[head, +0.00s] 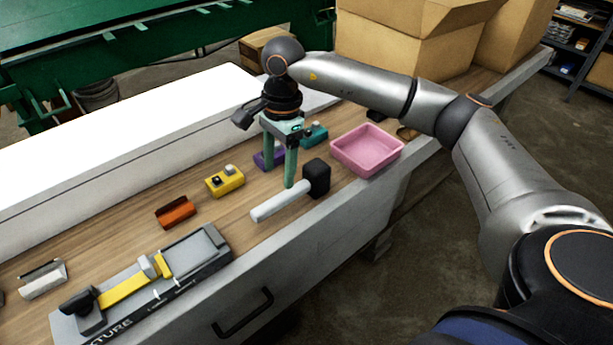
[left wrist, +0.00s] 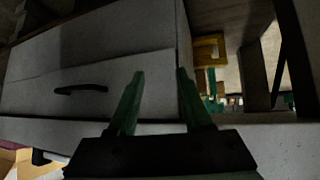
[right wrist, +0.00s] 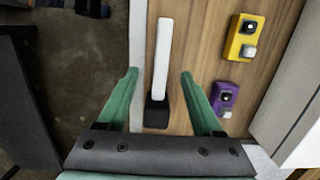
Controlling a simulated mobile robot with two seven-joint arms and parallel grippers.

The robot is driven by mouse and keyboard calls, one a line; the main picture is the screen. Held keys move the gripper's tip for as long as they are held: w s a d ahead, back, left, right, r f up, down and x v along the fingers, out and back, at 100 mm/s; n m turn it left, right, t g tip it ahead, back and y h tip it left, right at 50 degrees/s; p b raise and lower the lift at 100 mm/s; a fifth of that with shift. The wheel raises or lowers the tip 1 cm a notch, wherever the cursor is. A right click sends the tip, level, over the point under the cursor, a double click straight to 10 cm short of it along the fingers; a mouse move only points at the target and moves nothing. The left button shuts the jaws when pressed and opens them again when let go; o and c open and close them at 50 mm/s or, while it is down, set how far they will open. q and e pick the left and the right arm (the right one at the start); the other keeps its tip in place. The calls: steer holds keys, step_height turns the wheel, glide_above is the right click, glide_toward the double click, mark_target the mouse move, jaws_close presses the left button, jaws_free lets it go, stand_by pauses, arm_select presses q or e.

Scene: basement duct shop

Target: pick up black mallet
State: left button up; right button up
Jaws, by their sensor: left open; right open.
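The black mallet lies on the wooden bench top, with a black head (head: 317,178) and a pale grey-white handle (head: 281,201) pointing to the lower left. In the right wrist view its handle (right wrist: 163,60) runs upward between my fingers, and its black head (right wrist: 156,113) is nearer the palm. My right gripper (head: 287,178) is open and empty, with its green fingers pointing down above the mallet, apart from it as far as I can tell. My left gripper (left wrist: 158,75) is open and empty in the left wrist view, facing a drawer front; the head view does not show it.
A pink tray (head: 367,151) stands right of the mallet. A yellow button box (head: 225,181), purple box (right wrist: 224,98), teal box (head: 314,134) and orange piece (head: 175,212) lie around it. A grey fixture with a yellow strap (head: 123,290) is at the lower left. Cardboard boxes (head: 404,52) stand behind.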

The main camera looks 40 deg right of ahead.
mark_target(296, 187)
steer(key=shift+h, duration=0.7)
steer(key=d+f, duration=0.2)
steer(key=f, duration=0.1)
steer(key=d+f, duration=0.1)
steer(key=shift+w+d+f, duration=0.2)
steer(key=shift+w+d, duration=0.15)
steer(key=shift+w, duration=0.05)
steer(key=f, duration=0.3)
steer(key=f+p, duration=0.1)
steer(key=f, duration=0.2)
steer(key=shift+s+d+f, duration=0.1)
steer(key=shift+d+f, duration=0.1)
jaws_close()
